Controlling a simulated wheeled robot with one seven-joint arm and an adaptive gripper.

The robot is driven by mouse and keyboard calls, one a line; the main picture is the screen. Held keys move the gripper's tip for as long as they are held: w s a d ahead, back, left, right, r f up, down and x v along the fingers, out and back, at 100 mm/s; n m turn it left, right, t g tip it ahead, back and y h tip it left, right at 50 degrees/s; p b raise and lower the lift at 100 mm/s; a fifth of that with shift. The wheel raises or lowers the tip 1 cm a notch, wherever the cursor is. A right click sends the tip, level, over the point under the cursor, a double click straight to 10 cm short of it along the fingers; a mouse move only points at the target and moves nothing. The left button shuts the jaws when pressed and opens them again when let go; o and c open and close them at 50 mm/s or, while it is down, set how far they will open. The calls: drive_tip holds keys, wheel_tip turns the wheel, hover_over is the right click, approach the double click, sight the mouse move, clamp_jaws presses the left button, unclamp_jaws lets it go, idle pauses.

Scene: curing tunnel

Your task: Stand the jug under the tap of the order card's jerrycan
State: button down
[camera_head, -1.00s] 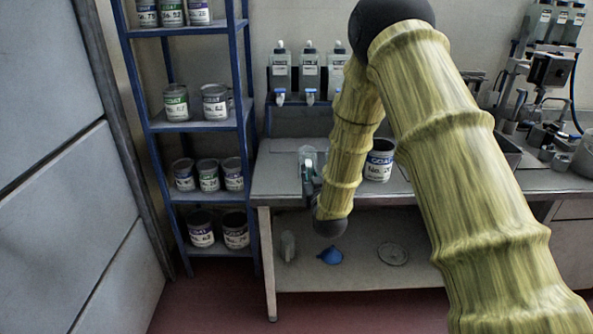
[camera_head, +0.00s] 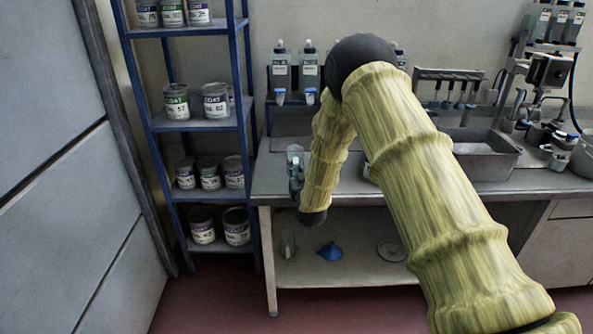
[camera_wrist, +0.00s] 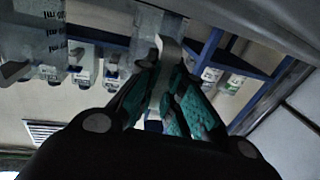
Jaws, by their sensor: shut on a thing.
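The clear jug (camera_head: 295,154) is held in my gripper (camera_head: 297,184), above the left part of the bench and in front of the jerrycans in the head view. In the wrist view the jug's marked wall (camera_wrist: 38,42) fills the upper left, and my gripper (camera_wrist: 163,85) is shut on a pale strip that looks like its handle. Grey jerrycans (camera_head: 281,68) with taps (camera_head: 280,96) stand on a rack at the wall. A second one (camera_head: 308,70) is beside it; others are hidden behind my arm. I cannot read their labels. I see no order card.
A blue shelf rack (camera_head: 243,120) with paint cans (camera_head: 176,101) stands left of the bench (camera_head: 265,185). A sink basin (camera_head: 480,160) and dosing gear (camera_head: 548,70) are on the right. A blue funnel (camera_head: 330,252) lies on the lower shelf.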

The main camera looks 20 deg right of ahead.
drive_tip(key=shift+f, duration=0.2)
drive_tip(key=shift+f+b, duration=0.25)
drive_tip(key=shift+b, duration=0.05)
drive_tip(key=c, duration=1.5)
unclamp_jaws()
drive_tip(key=shift+c, duration=0.2)
drive_tip(key=shift+r+p, duration=0.15)
drive_tip(key=shift+p, duration=0.2)
drive_tip(key=shift+s, duration=0.2)
drive_tip(key=s+b, duration=0.3)
drive_tip(key=s, duration=0.7)
drive_tip(key=shift+s+a+f, duration=0.25)
drive_tip(key=shift+a+f, duration=0.1)
drive_tip(key=shift+a, duration=0.05)
